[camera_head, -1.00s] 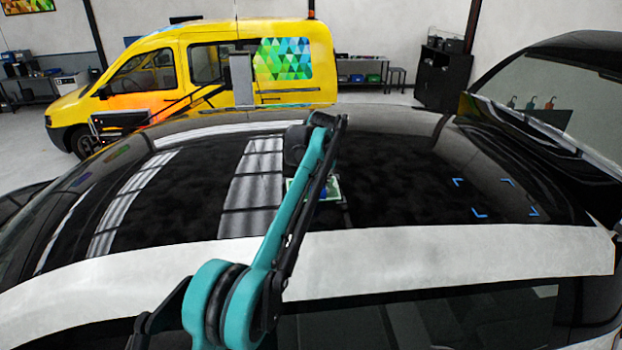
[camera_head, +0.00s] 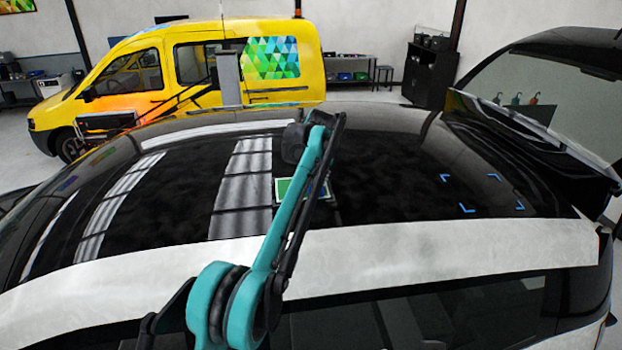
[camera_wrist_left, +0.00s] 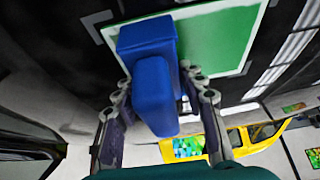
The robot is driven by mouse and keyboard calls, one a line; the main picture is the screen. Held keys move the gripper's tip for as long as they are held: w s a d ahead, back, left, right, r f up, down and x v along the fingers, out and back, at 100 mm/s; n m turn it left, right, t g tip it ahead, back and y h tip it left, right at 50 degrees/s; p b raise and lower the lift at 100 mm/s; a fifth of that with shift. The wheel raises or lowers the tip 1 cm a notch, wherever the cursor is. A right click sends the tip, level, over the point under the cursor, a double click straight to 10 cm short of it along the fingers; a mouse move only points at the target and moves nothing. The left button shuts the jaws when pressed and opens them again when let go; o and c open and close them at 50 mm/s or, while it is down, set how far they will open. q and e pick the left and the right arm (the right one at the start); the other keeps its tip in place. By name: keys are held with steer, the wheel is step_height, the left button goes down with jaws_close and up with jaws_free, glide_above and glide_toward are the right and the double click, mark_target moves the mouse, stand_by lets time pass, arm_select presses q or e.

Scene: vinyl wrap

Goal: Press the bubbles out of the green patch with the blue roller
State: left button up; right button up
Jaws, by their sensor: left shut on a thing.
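The green patch (camera_head: 286,187) with its white border lies on the black car roof, partly hidden behind my left arm in the head view. In the left wrist view the patch (camera_wrist_left: 223,45) fills the upper middle. My left gripper (camera_wrist_left: 160,88) is shut on the blue roller (camera_wrist_left: 150,75), which stands between its fingers. The roller overlaps the left part of the patch; I cannot tell whether it touches it. No bubbles can be made out. In the head view my arm hides the gripper's fingers and the roller. My right gripper is not in view.
The glossy black roof (camera_head: 390,180) is broad and mostly clear. Blue corner marks (camera_head: 482,194) frame an empty area to the right. A white rail (camera_head: 420,239) runs along the near edge. A yellow van (camera_head: 190,70) stands behind the car.

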mark_target(326, 186)
arm_select(q)
steer(key=shift+w+d, duration=0.25)
steer(key=shift+d, duration=0.8)
steer(key=shift+w+d, duration=0.25)
steer(key=shift+d, duration=0.75)
